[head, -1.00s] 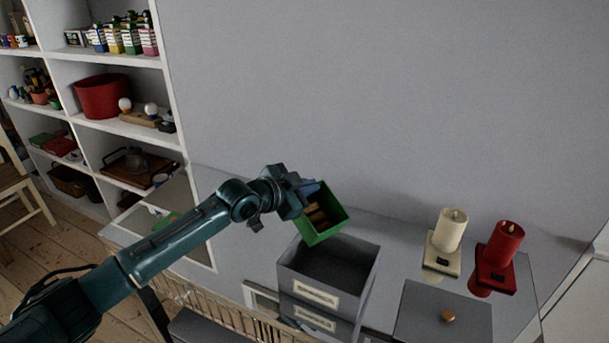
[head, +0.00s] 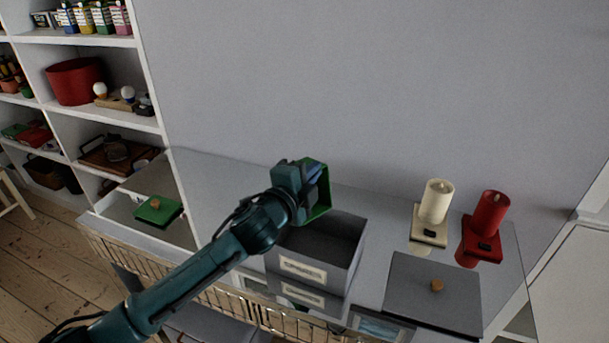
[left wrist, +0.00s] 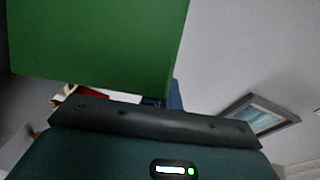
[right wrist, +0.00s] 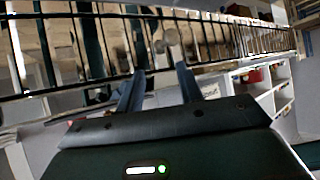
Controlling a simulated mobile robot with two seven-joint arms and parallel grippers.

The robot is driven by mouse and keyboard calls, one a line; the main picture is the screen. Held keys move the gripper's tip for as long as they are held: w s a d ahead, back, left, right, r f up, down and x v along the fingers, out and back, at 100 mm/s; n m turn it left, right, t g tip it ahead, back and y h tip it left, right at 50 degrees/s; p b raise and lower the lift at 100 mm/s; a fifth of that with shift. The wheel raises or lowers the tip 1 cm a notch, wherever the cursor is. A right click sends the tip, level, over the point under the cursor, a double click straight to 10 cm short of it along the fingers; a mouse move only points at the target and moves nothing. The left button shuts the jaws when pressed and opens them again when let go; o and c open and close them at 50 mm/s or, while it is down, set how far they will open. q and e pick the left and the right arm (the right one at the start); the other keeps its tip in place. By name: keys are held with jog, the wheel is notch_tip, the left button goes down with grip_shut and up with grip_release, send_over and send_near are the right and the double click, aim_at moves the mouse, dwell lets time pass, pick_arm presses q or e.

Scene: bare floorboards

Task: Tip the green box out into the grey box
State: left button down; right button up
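My left gripper (head: 302,180) is shut on the green box (head: 321,209), above the back left of the grey box. The green box is steeply tilted; my gripper hides much of it, and its contents do not show now. It also fills the upper left of the left wrist view (left wrist: 100,40). The grey box (head: 300,266) stands open on the glossy top, with a pale label on its front. Its visible inside looks dark and empty, but part is hidden. My right gripper (right wrist: 160,72) shows in the right wrist view, fingers apart, nothing between them.
A grey lid with a knob (head: 415,296) lies right of the grey box. A cream candle (head: 436,202) and a red candle (head: 490,214) stand behind it. A green lid (head: 157,211) lies at left, by white shelves (head: 150,75). A wire railing (right wrist: 70,55) is near my right gripper.

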pick_arm(q)
jog(key=shift+s+d+f+m+t+b, duration=0.3)
jog(key=shift+s+d+m+b, duration=0.3)
jog(key=shift+m, duration=0.2)
jog(key=s+d+m+b, duration=0.1)
jog(key=m, duration=0.1)
jog(key=s+d+m+t+h+b, duration=0.1)
jog(key=m+b, duration=0.1)
jog(key=s+d+f+m+b, duration=0.1)
jog(key=s+m+b, duration=0.1)
jog(key=shift+d+t+h, duration=0.3)
jog(key=shift+h, duration=0.1)
pick_arm(e)
jog(key=shift+w+a+f+t+y, duration=0.3)
jog(key=shift+a+f, duration=0.15)
jog(key=shift+f, duration=0.1)
jog(key=shift+w+a+f+t+y, duration=0.2)
jog(key=shift+w+a+f, duration=0.05)
jog(key=shift+a+f, duration=0.25)
jog(key=shift+s+f, duration=0.15)
jog(key=shift+f, duration=0.1)
